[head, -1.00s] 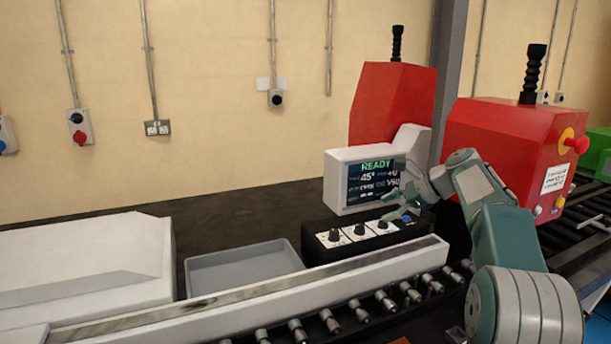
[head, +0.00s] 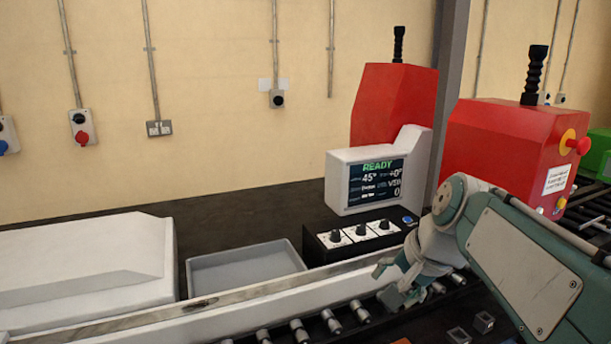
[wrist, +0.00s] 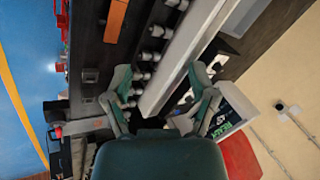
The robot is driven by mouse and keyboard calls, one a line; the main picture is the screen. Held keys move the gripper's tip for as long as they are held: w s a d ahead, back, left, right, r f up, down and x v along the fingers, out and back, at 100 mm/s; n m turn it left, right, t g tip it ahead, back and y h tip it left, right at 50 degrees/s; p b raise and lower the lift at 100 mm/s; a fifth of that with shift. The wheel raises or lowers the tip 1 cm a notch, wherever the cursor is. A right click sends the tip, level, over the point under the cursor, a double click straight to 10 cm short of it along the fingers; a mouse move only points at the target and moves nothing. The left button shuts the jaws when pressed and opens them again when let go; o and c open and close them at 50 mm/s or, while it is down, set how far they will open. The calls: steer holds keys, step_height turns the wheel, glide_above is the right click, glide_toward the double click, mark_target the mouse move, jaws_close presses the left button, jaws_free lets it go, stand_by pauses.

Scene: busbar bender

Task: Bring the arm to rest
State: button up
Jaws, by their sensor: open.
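My gripper (head: 388,283) is open and empty above the roller conveyor, in front of the black control box. In the wrist view its two fingers (wrist: 160,97) are spread wide with nothing between them. My arm comes in from the right in the head view, its forearm folded back low over the conveyor. The screen unit (head: 375,180) reads READY and 45°. The control box (head: 358,245) has three knobs and a blue button (head: 407,220), all clear of my gripper.
A white rail (head: 215,306) and rollers (head: 298,331) run below my gripper. A grey tray (head: 245,268) and a white cover (head: 80,255) are at left. A red machine (head: 510,150) with a red emergency button (head: 578,145) stands behind my arm. An orange bar (wrist: 116,20) shows in the wrist view.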

steer(key=s+f+n+h, duration=0.1)
steer(key=s+f+n, duration=0.2)
steer(key=s, duration=0.4)
steer(key=s+d+f+n+t+h, duration=0.1)
steer(key=s+f+n+h, duration=0.1)
steer(key=s+f+n, duration=0.2)
steer(key=s+f, duration=0.2)
steer(key=s, duration=0.2)
steer(key=shift+s+d+f+n, duration=0.15)
steer(key=shift+s+f+n, duration=0.15)
steer(key=shift+c, duration=0.3)
steer(key=shift+c, duration=0.8)
